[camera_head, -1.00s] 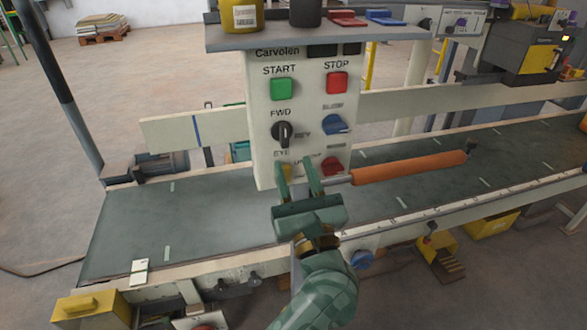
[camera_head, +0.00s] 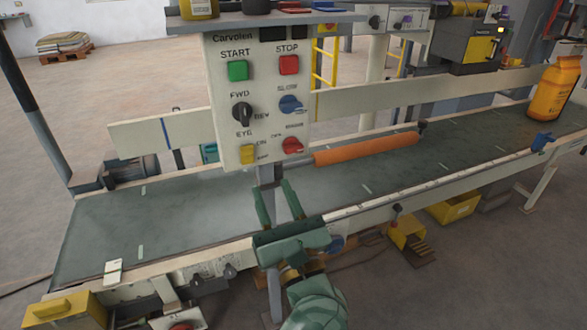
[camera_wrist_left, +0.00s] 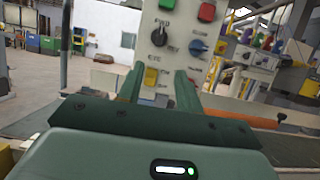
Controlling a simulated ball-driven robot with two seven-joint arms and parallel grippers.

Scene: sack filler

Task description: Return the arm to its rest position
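My left gripper (camera_head: 280,205) is green and reaches up from the bottom of the head view, in front of the conveyor. Its two fingers are apart with nothing between them. In the left wrist view its fingers (camera_wrist_left: 158,90) also stand apart, below the control panel. The cream control panel (camera_head: 222,108) stands above the belt with a green START button (camera_head: 238,71), a red STOP button (camera_head: 289,65), a black FWD/REV knob (camera_head: 242,113), a blue knob (camera_head: 291,104), a yellow switch (camera_head: 247,154) and a red knob (camera_head: 292,146). The gripper appears clear of the panel. My right gripper is not in view.
The dark green conveyor belt (camera_head: 110,235) runs across the view. An orange roller (camera_head: 365,149) lies over it, right of the panel. A yellow box (camera_head: 62,312) is at the lower left.

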